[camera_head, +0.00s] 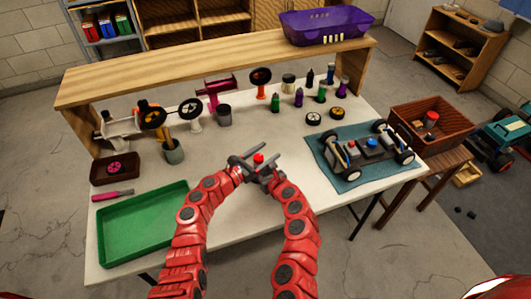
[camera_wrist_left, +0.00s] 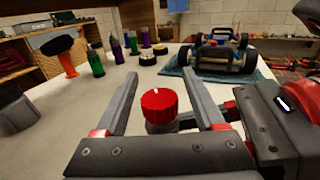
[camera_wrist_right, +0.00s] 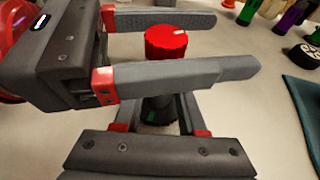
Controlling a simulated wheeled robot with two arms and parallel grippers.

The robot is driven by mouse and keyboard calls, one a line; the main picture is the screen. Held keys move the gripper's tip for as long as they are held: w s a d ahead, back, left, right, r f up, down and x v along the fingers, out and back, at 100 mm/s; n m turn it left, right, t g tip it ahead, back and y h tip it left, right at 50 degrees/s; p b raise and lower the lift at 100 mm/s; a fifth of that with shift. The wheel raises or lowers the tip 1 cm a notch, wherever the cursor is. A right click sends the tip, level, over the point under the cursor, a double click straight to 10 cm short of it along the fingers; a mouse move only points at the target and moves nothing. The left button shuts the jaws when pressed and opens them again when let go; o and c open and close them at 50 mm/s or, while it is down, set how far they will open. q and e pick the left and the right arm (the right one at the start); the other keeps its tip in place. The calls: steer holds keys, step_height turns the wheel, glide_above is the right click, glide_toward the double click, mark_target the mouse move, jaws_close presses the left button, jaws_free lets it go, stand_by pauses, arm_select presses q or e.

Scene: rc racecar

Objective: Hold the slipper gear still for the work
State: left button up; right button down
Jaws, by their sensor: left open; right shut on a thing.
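A ribbed red knob (camera_wrist_left: 160,103) with a white mark on top sits over a grey collar in the left wrist view. It is a small red spot in the head view (camera_head: 258,157). I cannot clearly make out the slipper gear as a separate part. My left gripper (camera_wrist_left: 163,88) is open, one finger on each side of the knob, with gaps. My right gripper (camera_wrist_right: 163,105) is shut on the dark body (camera_wrist_right: 158,110) below the red knob (camera_wrist_right: 166,42). The left gripper's fingers cross in front of it and hide much of that grip.
An RC car chassis (camera_head: 367,149) stands on a blue mat (camera_head: 345,181) at the right. A green tray (camera_head: 145,225) and a pink-handled tool (camera_head: 112,195) lie at the left. Coloured bottles, wheels and stands line the back. The white table (camera_head: 235,212) is clear around both grippers.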

arm_select(q)
steer(key=shift+c, duration=0.2)
jaws_close()
steer(key=shift+w+a, duration=0.1)
steer(key=shift+m+g+h, duration=0.3)
steer(key=shift+g, duration=0.1)
steer(key=shift+s+d+f+m+g+h, duration=0.1)
steer(key=shift+m+g+h, duration=0.3)
steer(key=shift+m+g, duration=0.15)
steer(key=shift+s+d+m+g+h, duration=0.1)
steer(key=shift+m+g+h, duration=0.35)
steer(key=shift+g, duration=0.1)
steer(key=shift+s+m+g+h, duration=0.2)
steer(key=shift+m+g+h, duration=0.1)
steer(key=shift+g, duration=0.3)
steer(key=shift+s+d, duration=0.1)
steer(key=shift+o, duration=0.2)
jaws_free()
